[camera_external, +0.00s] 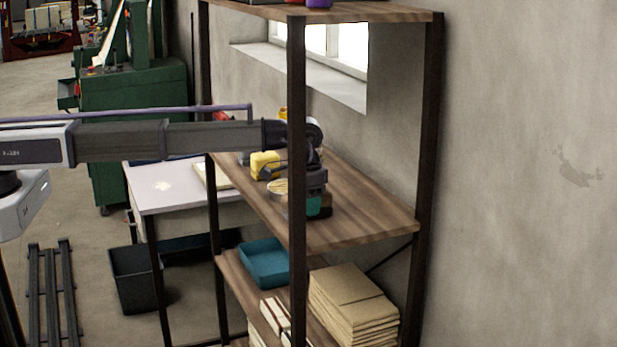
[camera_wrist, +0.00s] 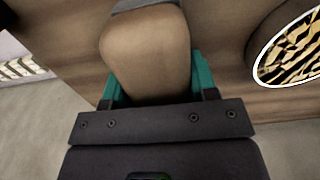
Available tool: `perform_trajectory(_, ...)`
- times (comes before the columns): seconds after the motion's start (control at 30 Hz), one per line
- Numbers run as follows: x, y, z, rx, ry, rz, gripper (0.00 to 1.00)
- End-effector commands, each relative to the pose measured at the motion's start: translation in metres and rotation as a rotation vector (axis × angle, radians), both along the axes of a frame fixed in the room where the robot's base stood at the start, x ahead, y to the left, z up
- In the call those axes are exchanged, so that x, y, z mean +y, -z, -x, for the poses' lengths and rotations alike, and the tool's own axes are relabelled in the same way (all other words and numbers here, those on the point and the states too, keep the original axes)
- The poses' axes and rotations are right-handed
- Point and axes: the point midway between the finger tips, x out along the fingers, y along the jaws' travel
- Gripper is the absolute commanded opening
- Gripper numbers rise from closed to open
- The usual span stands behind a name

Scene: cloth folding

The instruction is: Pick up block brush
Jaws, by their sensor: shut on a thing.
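The block brush (camera_wrist: 145,58) is a tan wooden block with rounded edges and a grey strip at its far end. It fills the space between the teal fingers of my gripper (camera_wrist: 157,82) in the wrist view, and the fingers are shut on its sides. In the external view my gripper (camera_external: 314,206) points down at the middle wooden shelf (camera_external: 365,215), partly behind the dark front post. A small brown part of the brush shows beside the teal fingertip. I cannot tell whether the brush touches the shelf.
A yellow object (camera_external: 265,165) and a round tin (camera_external: 277,187) are close to my gripper. An oval patterned item (camera_wrist: 290,48) lies right of the brush. The dark front post (camera_external: 297,130) stands beside my wrist. The shelf's right end is clear.

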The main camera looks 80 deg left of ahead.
Motion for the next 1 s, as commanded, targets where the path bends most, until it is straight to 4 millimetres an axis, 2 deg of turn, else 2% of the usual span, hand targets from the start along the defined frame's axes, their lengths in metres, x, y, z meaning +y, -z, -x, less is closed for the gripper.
perform_trajectory(0.33, -0.001, -0.039, 0.003, 0.000, 0.000, 0.000, 0.27)
perform_trajectory(0.4, -0.006, -0.032, 0.020, 0.000, 0.001, 0.000, 0.27)
perform_trajectory(0.57, -0.018, -0.032, 0.063, 0.000, 0.001, 0.000, 0.27)
perform_trajectory(0.8, -0.045, -0.032, 0.143, 0.000, 0.002, 0.000, 0.27)
perform_trajectory(0.9, -0.051, -0.032, 0.162, 0.000, 0.000, 0.000, 0.27)
perform_trajectory(1.0, -0.055, -0.032, 0.171, 0.000, 0.000, 0.000, 0.27)
